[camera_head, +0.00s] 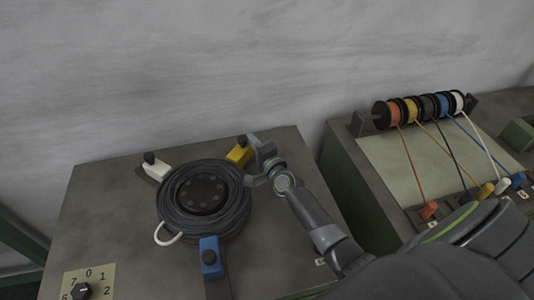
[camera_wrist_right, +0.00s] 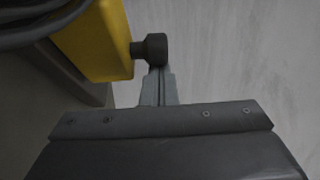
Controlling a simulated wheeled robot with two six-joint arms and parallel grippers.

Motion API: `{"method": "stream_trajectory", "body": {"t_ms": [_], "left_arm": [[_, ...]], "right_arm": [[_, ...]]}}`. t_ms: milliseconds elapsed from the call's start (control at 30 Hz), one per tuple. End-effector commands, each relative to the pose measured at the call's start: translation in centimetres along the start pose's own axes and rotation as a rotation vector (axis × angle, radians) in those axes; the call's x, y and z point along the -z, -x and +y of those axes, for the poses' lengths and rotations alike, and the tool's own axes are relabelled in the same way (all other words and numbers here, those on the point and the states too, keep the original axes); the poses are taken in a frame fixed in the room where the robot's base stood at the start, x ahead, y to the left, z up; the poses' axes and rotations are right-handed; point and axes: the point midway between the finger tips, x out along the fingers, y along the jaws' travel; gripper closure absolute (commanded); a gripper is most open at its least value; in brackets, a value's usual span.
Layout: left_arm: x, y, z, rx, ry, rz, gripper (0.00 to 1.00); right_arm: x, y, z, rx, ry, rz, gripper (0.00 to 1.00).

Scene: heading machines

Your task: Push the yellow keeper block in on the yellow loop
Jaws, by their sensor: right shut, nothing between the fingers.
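The yellow keeper block (camera_head: 239,154) stands at the upper right edge of the black coil (camera_head: 180,207) and has a dark knob. In the right wrist view the yellow block (camera_wrist_right: 98,42) fills the upper left, with its dark knob (camera_wrist_right: 154,47) pointing right. My right gripper (camera_head: 259,157) is shut and empty, just right of the yellow block. In the wrist view its fingertips (camera_wrist_right: 157,78) are close to the knob; I cannot tell whether they touch it. I cannot make out a yellow loop. My left gripper is not in view.
A white block (camera_head: 156,169) and a blue block (camera_head: 210,257) also stand around the coil. A pale loop (camera_head: 166,238) sticks out at its lower left. A numbered dial (camera_head: 81,291) is at the front left. A second bench with coloured spools (camera_head: 422,109) is at the right.

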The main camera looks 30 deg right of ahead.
Motion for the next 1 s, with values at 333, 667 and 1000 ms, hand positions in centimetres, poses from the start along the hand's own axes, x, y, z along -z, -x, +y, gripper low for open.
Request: {"method": "stream_trajectory", "body": {"t_ms": [333,667,1000], "left_arm": [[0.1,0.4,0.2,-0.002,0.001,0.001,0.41],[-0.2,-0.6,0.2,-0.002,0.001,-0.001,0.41],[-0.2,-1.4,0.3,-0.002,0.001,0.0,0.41]], "right_arm": [[0.0,6.5,0.3,-0.007,-0.002,-0.001,1.0],[0.2,13.3,0.4,-0.004,-0.002,0.001,1.0],[0.2,16.7,0.2,-0.002,-0.002,0.001,1.0]]}}
